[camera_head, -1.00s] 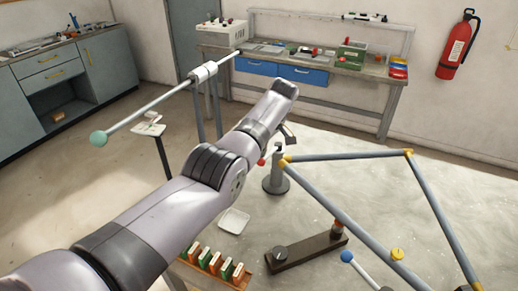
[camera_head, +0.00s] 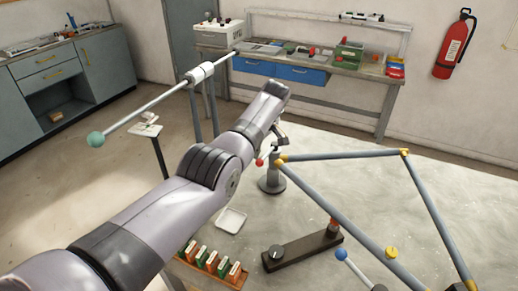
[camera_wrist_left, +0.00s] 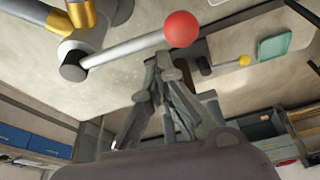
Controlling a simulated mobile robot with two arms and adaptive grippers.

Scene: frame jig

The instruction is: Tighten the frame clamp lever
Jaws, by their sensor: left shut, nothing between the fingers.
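The clamp lever is a grey rod (camera_wrist_left: 125,48) with a red ball (camera_wrist_left: 180,29) on its end, in the left wrist view. It comes out of a grey clamp (camera_wrist_left: 76,58) beside a yellow frame joint (camera_wrist_left: 83,13). In the head view the red ball (camera_head: 259,163) shows just under my left arm, beside the clamp post (camera_head: 271,180) at the frame's corner (camera_head: 281,159). My left gripper (camera_wrist_left: 165,66) is shut and empty, its fingertips close to the red ball; I cannot tell whether they touch. In the head view my arm partly hides this gripper (camera_head: 279,138). My right gripper is not in view.
Grey frame tubes (camera_head: 345,154) with yellow joints stretch right. A dark base (camera_head: 304,250), a blue-ended rod (camera_head: 350,263), a white tray (camera_head: 231,220) and a rack of coloured blocks (camera_head: 213,263) lie in front. A workbench (camera_head: 310,76) is behind.

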